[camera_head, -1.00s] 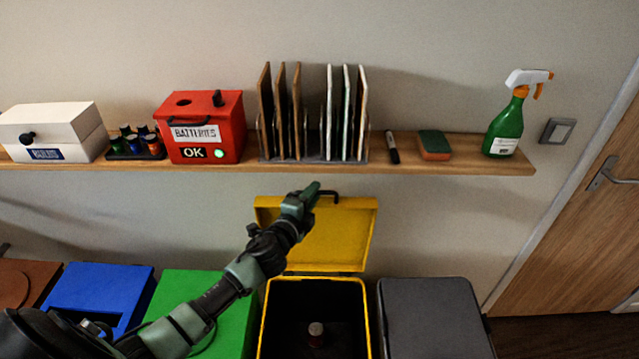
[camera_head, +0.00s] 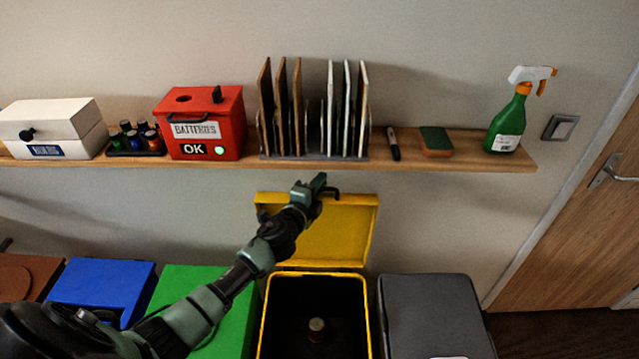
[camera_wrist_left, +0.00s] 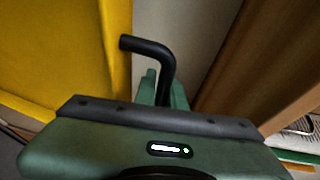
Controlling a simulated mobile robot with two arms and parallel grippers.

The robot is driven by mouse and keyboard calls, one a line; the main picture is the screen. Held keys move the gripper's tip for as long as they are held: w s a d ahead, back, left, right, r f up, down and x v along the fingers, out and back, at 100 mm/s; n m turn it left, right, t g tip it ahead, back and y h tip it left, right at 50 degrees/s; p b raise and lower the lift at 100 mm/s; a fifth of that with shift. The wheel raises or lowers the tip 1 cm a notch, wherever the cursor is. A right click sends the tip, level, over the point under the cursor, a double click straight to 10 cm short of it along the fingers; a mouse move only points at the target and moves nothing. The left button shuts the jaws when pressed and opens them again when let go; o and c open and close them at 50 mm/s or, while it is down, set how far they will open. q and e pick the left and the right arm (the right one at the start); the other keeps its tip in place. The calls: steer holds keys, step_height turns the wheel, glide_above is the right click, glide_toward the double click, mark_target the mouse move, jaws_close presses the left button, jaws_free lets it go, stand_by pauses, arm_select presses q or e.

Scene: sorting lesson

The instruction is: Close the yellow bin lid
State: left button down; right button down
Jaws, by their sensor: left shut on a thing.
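The yellow bin (camera_head: 368,320) stands with its yellow lid (camera_head: 335,232) raised, leaning back near the wall below the shelf. Its inside is dark, and a small can-like item (camera_head: 317,327) lies at the bottom. A black bent handle (camera_head: 333,190) sits at the lid's top edge. My left gripper (camera_head: 318,184) reaches across the lid and is shut on this handle. In the left wrist view the handle (camera_wrist_left: 150,48) runs down to the green fingers (camera_wrist_left: 164,88), with the yellow lid (camera_wrist_left: 70,60) at left. My right gripper is not in view.
A green bin (camera_head: 190,280) and a blue bin (camera_head: 100,290) stand to the left, a grey bin (camera_head: 430,310) to the right, all with lids down. A wooden shelf (camera_head: 455,164) above carries upright boards, a red battery box (camera_head: 200,125) and a spray bottle (camera_head: 507,125).

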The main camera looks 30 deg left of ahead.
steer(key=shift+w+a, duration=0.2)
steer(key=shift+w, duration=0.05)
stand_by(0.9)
